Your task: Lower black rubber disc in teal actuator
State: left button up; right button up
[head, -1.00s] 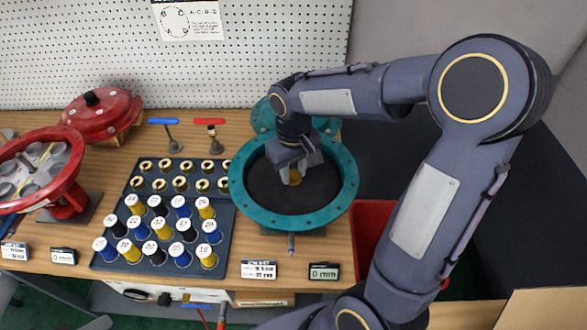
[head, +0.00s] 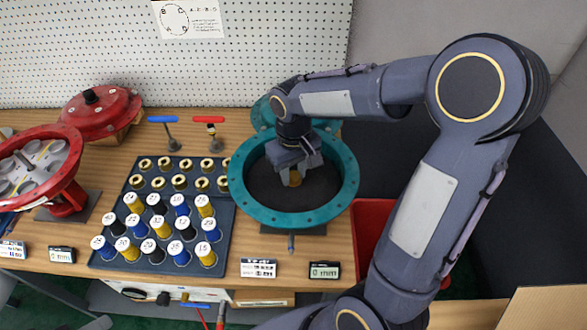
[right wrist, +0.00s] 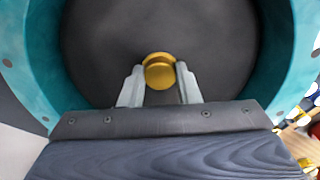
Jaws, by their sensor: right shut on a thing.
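The teal actuator (head: 349,198) is an open round housing with a bolted rim, right of the table's middle. The black rubber disc (head: 267,193) lies level inside its ring and fills most of the opening; it also shows in the right wrist view (right wrist: 160,25). How deep it sits is hard to tell. A brass knob (right wrist: 159,72) stands at the disc's centre. My right gripper (head: 294,178) reaches down into the housing and is shut on this knob, one finger on each side in the right wrist view. My left gripper is not in view.
A tray (head: 226,232) of numbered spools and brass rings stands left of the actuator. A red actuator (head: 72,172) and red cover (head: 100,106) are farther left. Blue and red T-handled tools (head: 163,119) stand behind the tray. A red bin (head: 368,225) is at the right, partly behind my arm.

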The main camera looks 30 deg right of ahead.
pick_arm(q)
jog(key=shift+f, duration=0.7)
pick_arm(e)
jog(key=shift+f, duration=0.7)
jog(key=shift+r+p, duration=0.95)
jog(key=shift+r, duration=0.1)
jog(key=shift+a+r+p, duration=0.1)
jog(key=shift+r+p, duration=0.6)
jog(key=shift+r, duration=0.15)
notch_tip(320, 180, up, 4)
jog(key=p, duration=0.3)
jog(key=shift+f, duration=0.15)
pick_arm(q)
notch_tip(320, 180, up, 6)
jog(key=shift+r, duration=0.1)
